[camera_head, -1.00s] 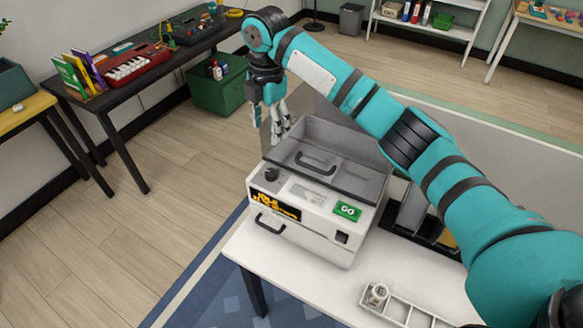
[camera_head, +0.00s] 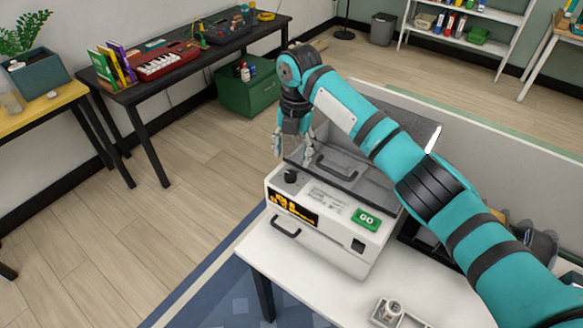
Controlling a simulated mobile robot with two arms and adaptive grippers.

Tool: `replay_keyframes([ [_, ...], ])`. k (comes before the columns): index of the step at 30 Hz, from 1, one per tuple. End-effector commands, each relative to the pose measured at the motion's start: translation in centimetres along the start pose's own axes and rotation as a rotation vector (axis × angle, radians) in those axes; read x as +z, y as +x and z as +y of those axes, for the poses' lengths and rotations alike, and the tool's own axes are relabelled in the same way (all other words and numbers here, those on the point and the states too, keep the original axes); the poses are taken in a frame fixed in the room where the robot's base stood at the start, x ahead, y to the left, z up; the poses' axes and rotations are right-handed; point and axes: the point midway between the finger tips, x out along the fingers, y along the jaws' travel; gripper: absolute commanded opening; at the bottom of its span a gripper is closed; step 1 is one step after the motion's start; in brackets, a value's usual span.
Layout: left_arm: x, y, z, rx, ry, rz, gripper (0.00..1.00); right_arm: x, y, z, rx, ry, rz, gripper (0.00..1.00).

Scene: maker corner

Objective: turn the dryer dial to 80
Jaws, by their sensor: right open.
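The white dryer (camera_head: 330,255) stands on the white table with its clear-grey lid shape behind the front panel. Its black dial (camera_head: 291,176) is at the panel's left top corner, above a dark display (camera_head: 293,208) with orange characters too small to read surely. A green GO button (camera_head: 367,219) is at the right. My right gripper (camera_head: 292,156) points down, open and empty, just behind and above the dial; I cannot tell if it touches the dryer. My left gripper is not in view.
The white table (camera_head: 284,263) has a small tray with a white roll (camera_head: 388,311) at its front. Dark equipment stands right of the dryer, partly behind my right arm. A low grey partition (camera_head: 490,150) runs behind. Floor is clear at left.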

Motion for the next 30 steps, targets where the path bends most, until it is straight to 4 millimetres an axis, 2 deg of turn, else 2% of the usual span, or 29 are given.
replay_keyframes([
  [6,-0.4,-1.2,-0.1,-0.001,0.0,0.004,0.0,-0.1,4.3,0.0,-0.002,0.001,0.003,0.55],
  [10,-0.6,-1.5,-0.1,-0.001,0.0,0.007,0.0,-0.1,6.1,0.1,-0.001,0.0,0.003,0.55],
  [15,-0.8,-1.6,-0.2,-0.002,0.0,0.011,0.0,-0.1,7.2,0.1,0.001,0.001,0.0,0.55],
  [23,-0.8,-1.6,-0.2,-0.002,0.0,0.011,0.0,0.0,7.5,0.0,0.0,0.0,0.0,0.55],
  [26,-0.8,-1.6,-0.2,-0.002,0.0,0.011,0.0,0.0,7.5,0.0,0.0,0.0,0.0,0.46],
  [30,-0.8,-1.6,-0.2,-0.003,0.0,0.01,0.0,0.0,7.4,0.0,0.0,0.0,0.0,0.27],
])
